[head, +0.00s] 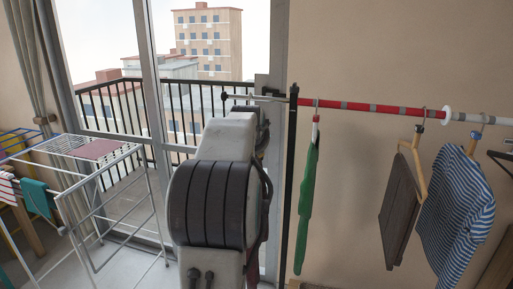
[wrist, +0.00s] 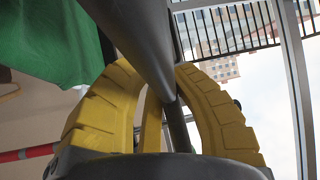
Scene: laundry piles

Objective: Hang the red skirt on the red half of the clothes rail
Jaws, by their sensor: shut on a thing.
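The clothes rail's red half (head: 370,108), banded with grey, runs right from a black post (head: 292,190) to a white ring (head: 446,115). A green garment (head: 307,205) hangs near its left end; it also shows in the wrist view (wrist: 45,40). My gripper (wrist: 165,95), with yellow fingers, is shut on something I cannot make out. Dark grey bars cross in front of and between the fingers. In the head view my arm hides the gripper. I cannot identify the red skirt; a small dark red patch shows below my arm.
A brown garment (head: 398,210) and a blue striped shirt (head: 456,212) hang further right. A white drying rack (head: 130,200) with a mauve cloth (head: 97,149) stands left by the glass door. The red half is bare between the green and brown garments.

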